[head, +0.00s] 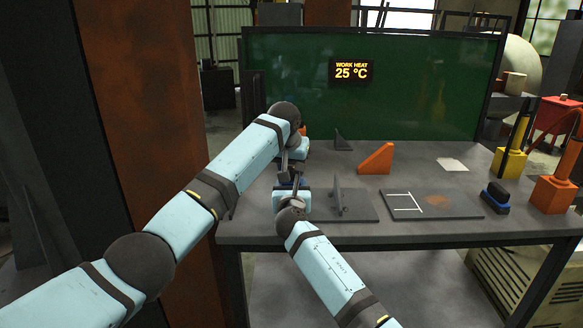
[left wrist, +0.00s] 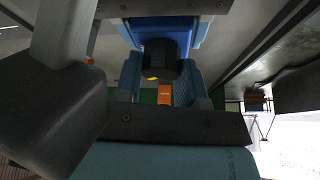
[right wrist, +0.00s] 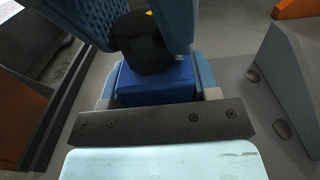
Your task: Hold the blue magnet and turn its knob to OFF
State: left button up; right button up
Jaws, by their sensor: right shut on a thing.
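The blue magnet (right wrist: 155,82) is held between the fingers of my right gripper (head: 294,196), which is shut on it just above the table. Its black knob (right wrist: 146,42) sticks out from the block and carries a small orange-yellow mark. My left gripper (head: 291,172) reaches in from the far side. Its blue ribbed fingers stand on either side of the knob (left wrist: 160,60) in both wrist views. Whether they press on it is unclear. The magnet (left wrist: 168,28) also shows in the left wrist view. In the head view the arms largely hide it.
A grey plate with an upright fin (head: 360,206) lies right of my right gripper. An orange wedge (head: 377,160), a marked dark plate (head: 430,204) and a blue-black block (head: 496,197) stand farther right. A green panel (head: 420,95) closes the table's back.

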dwell(0.3)
pick_arm(q)
jog(key=n+y, duration=0.1)
jog(key=n, duration=0.4)
jog(key=shift+d+y, duration=0.1)
jog(key=shift+y, duration=0.3)
jog(key=n+y, duration=0.2)
jog(key=n, duration=0.3)
jog(key=shift+n+g, duration=0.3)
pick_arm(e)
jog(key=shift+f, duration=0.1)
pick_arm(q)
jog(key=o, duration=0.9)
jog(key=shift+o, duration=0.2)
jog(key=v, duration=1.2)
pick_arm(e)
jog(key=o, duration=1.3)
